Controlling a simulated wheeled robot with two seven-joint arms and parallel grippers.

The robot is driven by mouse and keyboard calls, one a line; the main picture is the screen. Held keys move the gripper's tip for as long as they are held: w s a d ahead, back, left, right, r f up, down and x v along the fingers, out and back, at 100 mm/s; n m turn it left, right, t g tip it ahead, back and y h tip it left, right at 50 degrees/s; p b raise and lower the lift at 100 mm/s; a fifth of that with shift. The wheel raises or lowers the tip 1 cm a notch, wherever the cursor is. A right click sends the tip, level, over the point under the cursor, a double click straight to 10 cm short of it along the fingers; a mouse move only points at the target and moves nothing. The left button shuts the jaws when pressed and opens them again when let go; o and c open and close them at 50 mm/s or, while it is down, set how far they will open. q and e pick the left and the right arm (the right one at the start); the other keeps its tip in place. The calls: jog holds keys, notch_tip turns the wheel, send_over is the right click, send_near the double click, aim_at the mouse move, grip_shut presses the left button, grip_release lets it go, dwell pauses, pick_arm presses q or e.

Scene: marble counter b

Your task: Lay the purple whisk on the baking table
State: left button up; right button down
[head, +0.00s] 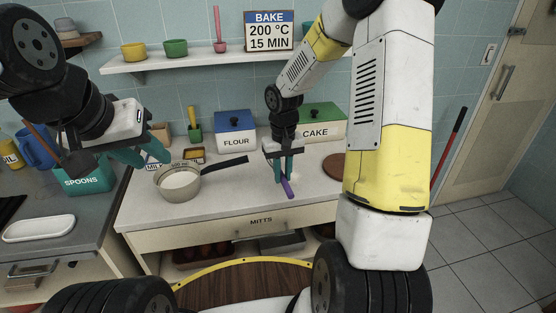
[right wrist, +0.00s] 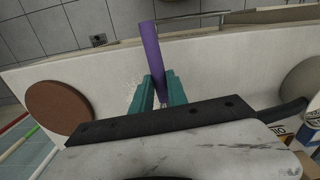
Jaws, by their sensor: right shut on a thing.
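The purple whisk (head: 288,188) is in the jaws of my right gripper (head: 280,172), over the right part of the pale baking table (head: 225,207). My right gripper points down and is shut on the whisk. In the right wrist view, the purple handle (right wrist: 150,50) sticks out from between the teal fingertips (right wrist: 160,92), towards and across a table edge. Its wire end is not clear, and I cannot tell whether it touches the tabletop. My left gripper (head: 142,158) is open and empty, left of the table's saucepan.
A saucepan (head: 178,184) with white contents stands left on the table, its dark handle pointing right. The blue-lidded flour box (head: 236,135) and green-lidded cake box (head: 318,128) stand behind. A brown round board (head: 334,165) lies right. The front middle is clear.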

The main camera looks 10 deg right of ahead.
jog(key=w, duration=0.1)
jog(key=w+d, duration=0.1)
jog(key=w, duration=0.1)
jog(key=w+d, duration=0.1)
jog(key=shift+w+d+f, duration=0.1)
jog(key=shift+w+f, duration=0.05)
jog(key=shift+f, duration=0.1)
jog(key=f, duration=0.3)
jog(key=shift+w+d+f, duration=0.1)
jog(key=shift+w, duration=0.2)
jog(key=c, duration=1.3)
grip_release()
jog(key=shift+f, duration=0.1)
